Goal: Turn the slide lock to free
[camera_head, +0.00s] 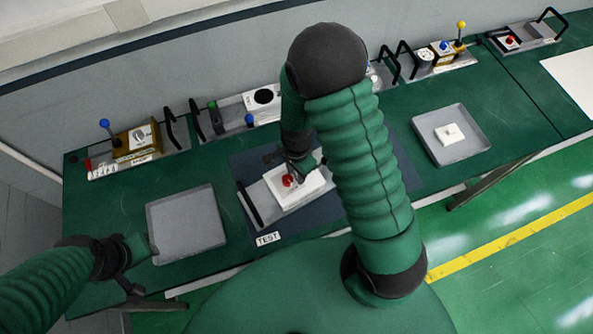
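A white box with a red knob (288,181) sits on a grey plate with a black handle (249,205), on the dark blue mat by the TEST label. My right gripper (296,163) is above and behind the red knob, close to it; I cannot tell whether it touches or how its fingers stand. My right arm covers the right part of this unit. My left gripper (142,246) is at the left edge of the empty grey tray (186,224); its fingers are too small to read. I cannot tell which part is the slide lock.
Along the wall stand a brown unit with a blue-tipped lever (135,139), a unit with a black disc (263,98), a unit with a yellow-tipped lever (446,54) and a red-knob unit (510,42). The right tray (470,128) holds a small white block. Black handles stand up between units.

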